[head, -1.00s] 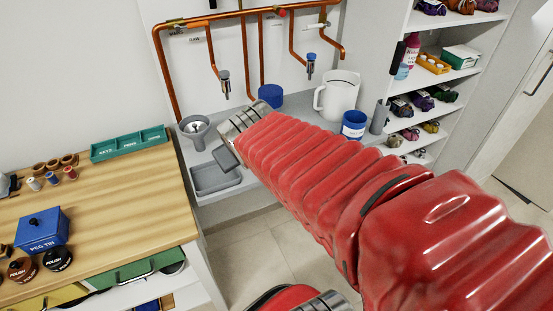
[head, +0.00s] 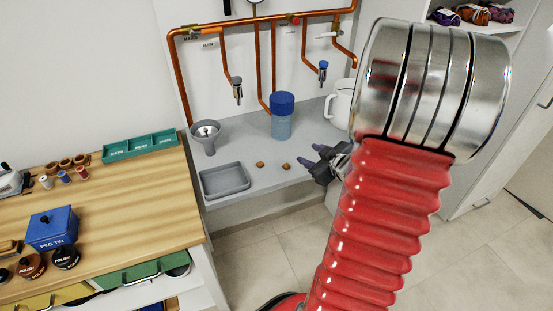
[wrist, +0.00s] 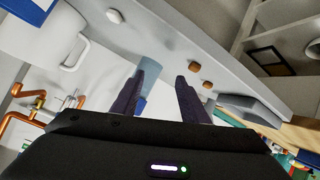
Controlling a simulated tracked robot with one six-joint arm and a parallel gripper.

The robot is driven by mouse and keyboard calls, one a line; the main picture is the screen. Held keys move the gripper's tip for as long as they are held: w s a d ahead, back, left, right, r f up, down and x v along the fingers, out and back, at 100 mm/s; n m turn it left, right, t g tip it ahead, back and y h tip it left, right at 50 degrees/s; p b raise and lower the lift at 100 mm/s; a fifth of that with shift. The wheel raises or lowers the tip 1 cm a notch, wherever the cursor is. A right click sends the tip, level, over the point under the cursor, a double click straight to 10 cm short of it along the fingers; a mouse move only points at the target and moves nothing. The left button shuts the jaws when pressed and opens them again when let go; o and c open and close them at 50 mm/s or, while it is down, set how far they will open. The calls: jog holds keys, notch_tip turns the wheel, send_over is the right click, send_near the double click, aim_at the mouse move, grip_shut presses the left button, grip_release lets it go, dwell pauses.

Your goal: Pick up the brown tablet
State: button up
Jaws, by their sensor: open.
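Two small brown tablets lie apart on the grey counter, a left one (head: 260,164) and a right one (head: 285,166), between the grey tray and my gripper. Both also show in the wrist view, one (wrist: 195,67) and the other (wrist: 208,84), just beyond the right-hand finger. My gripper (head: 314,158) is open and empty, to the right of the tablets in the head view. Its two dark fingers also show in the wrist view (wrist: 163,76), spread apart. I cannot tell its height above the counter.
A grey tray (head: 224,180) and a funnel (head: 206,134) stand left of the tablets. A blue-lidded vessel (head: 282,118) stands behind them. A white jug (head: 340,108) is partly hidden by my arm. Copper pipes (head: 258,20) and taps run along the wall. The counter around the tablets is clear.

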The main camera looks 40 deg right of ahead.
jog(key=s+a+f+t+y, duration=0.2)
jog(key=s+f+t+y, duration=0.2)
jog(key=s, duration=0.6)
jog(key=shift+a+f+m+t+y, duration=0.25)
jog(key=shift+a+m+t+y, duration=0.05)
jog(key=shift+a+m, duration=0.1)
send_near(289, 167)
jog(key=shift+w+a+f, duration=0.1)
jog(key=shift+w, duration=0.65)
jog(key=shift+w+a+f, duration=0.1)
jog(key=shift+w+a, duration=0.05)
jog(key=shift+w, duration=0.65)
jog(key=shift+w, duration=0.1)
jog(key=shift+w+a+f, duration=0.1)
jog(key=shift+w+f, duration=0.05)
jog(key=shift+w, duration=1.1)
jog(key=shift+w+a+f, duration=0.1)
jog(key=shift+w+a, duration=0.05)
jog(key=shift+w, duration=1.1)
